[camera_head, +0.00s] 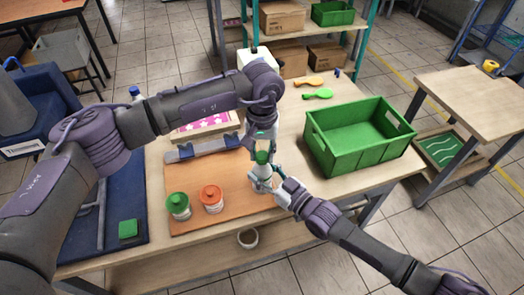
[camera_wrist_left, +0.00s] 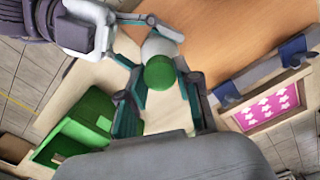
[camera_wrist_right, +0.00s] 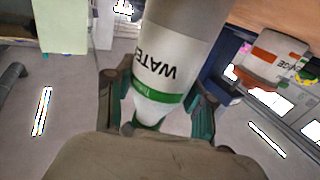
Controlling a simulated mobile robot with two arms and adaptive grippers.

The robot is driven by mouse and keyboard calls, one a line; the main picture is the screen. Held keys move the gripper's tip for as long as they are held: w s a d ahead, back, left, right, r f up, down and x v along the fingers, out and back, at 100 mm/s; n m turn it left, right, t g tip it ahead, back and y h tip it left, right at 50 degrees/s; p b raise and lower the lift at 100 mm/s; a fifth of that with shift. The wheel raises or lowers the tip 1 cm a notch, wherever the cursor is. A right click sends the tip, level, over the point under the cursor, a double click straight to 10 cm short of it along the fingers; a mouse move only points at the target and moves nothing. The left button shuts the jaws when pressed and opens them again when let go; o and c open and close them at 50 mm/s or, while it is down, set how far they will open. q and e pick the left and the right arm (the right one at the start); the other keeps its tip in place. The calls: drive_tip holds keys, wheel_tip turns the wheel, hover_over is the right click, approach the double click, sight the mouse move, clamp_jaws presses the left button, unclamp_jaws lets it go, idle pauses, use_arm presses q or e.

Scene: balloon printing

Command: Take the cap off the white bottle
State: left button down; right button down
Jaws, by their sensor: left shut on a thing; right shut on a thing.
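The white bottle (camera_head: 260,171) with its green cap (camera_head: 262,157) is off the board's right side, held between both grippers. My left gripper (camera_head: 261,146) comes down from above and is shut on the green cap. In the left wrist view the cap (camera_wrist_left: 160,73) sits between its fingers, with the white body (camera_wrist_left: 160,46) behind it. My right gripper (camera_head: 268,181) is shut on the bottle's body. In the right wrist view the body (camera_wrist_right: 168,60), marked "WATER" with a green band, lies between its fingers. The cap appears seated on the bottle.
A green-lidded jar (camera_head: 178,205) and an orange-lidded jar (camera_head: 212,198) stand on the brown board (camera_head: 190,222) to the left. A green crate (camera_head: 345,165) stands close on the right.

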use_arm(q)
drive_tip(key=n, duration=2.7)
drive_tip(key=shift+n, duration=0.4)
drive_tip(key=n, duration=0.7)
drive_tip(key=shift+r, duration=0.1)
drive_tip(key=n, duration=1.5)
